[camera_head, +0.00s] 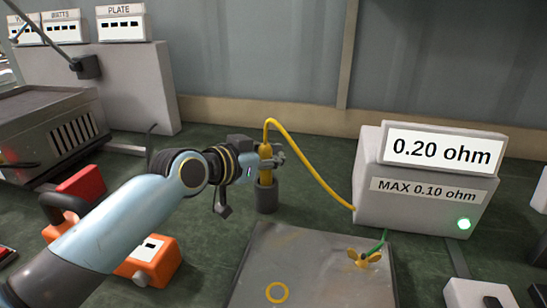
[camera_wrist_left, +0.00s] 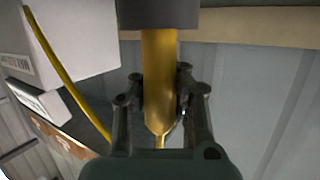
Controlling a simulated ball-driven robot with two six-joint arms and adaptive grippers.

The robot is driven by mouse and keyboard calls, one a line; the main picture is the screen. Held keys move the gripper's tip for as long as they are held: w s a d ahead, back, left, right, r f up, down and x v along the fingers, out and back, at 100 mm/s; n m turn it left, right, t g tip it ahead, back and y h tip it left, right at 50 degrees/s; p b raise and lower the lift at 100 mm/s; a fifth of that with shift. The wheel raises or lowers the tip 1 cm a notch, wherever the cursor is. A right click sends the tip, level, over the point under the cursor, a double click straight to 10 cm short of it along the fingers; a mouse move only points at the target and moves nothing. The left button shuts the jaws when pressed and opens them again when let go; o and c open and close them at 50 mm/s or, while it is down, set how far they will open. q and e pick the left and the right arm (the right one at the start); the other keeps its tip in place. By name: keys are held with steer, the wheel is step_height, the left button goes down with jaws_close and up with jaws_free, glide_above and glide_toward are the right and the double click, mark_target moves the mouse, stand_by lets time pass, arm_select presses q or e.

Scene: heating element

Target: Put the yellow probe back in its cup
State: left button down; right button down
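The yellow probe (camera_head: 265,152) stands upright at the dark grey cup (camera_head: 267,196), its yellow cable running from its top to the meter. My left gripper (camera_head: 274,160) is at the probe, just above the cup. In the left wrist view the gripper fingers (camera_wrist_left: 160,88) lie close along both sides of the probe (camera_wrist_left: 159,60) and look shut on it. In that view the probe's end meets the cup (camera_wrist_left: 158,14); its tip is hidden, so how deep it sits cannot be told. My right gripper is not in view.
The meter (camera_head: 410,200) reads 0.20 ohm, with a green light. A grey metal plate (camera_head: 320,270) bears a yellow ring mark and a yellow clip (camera_head: 364,259) on a green cord. An orange box (camera_head: 150,262) stands below my left arm. A grey machine (camera_head: 50,135) stands left.

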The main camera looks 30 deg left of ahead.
arm_select(q)
steer(key=c, duration=2)
jaws_free()
steer(key=shift+f, duration=0.15)
steer(key=o, duration=0.5)
steer(key=shift+s+a+r, duration=0.1)
steer(key=shift+s+r, duration=0.1)
steer(key=shift+r, duration=0.1)
steer(key=p+v, duration=0.2)
steer(key=v, duration=0.9)
steer(key=shift+s, duration=0.25)
steer(key=shift+s, duration=0.1)
